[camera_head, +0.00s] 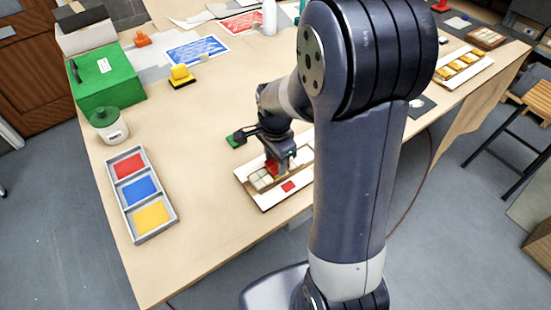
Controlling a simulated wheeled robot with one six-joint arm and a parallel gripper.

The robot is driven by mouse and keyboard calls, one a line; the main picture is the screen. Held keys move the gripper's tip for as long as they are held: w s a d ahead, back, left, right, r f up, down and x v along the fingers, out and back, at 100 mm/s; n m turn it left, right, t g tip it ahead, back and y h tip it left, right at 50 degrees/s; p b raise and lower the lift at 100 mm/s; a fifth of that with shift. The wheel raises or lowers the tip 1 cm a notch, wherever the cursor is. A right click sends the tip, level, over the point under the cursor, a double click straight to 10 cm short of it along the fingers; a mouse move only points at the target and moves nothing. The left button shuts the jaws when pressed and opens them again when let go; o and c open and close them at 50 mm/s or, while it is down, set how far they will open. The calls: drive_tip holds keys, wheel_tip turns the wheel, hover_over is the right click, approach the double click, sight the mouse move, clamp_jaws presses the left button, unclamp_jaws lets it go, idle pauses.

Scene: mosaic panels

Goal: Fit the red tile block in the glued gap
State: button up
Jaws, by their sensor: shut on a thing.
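My gripper (275,160) points down over the near panel and is shut on the red tile block (271,166). The block shows as a small red patch between the fingers, at panel height. I cannot tell whether it is seated or still just above. The white mosaic panel (266,207) lies near the table's front edge, with pale tiles (261,180) at its left. A flat red square (288,187) shows on the panel's near border. The glued gap is hidden by my gripper, and my arm covers the panel's right end.
A grey tray (168,222) with red, blue and yellow compartments lies on the left. A green box (106,77), a jar (110,127) and a yellow block (181,76) stand behind. Another panel (462,66) with yellow tiles lies at right. The table between tray and near panel is clear.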

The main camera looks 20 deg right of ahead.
sight(275, 164)
drive_tip(key=shift+f, duration=0.15)
drive_tip(key=shift+f+b, duration=0.3)
drive_tip(key=shift+b, duration=0.1)
drive_tip(key=shift+f+b, duration=0.5)
drive_tip(key=shift+f, duration=0.15)
drive_tip(key=o, duration=1.1)
wheel_tip(275, 164, up, 11)
drive_tip(key=shift+f, duration=0.1)
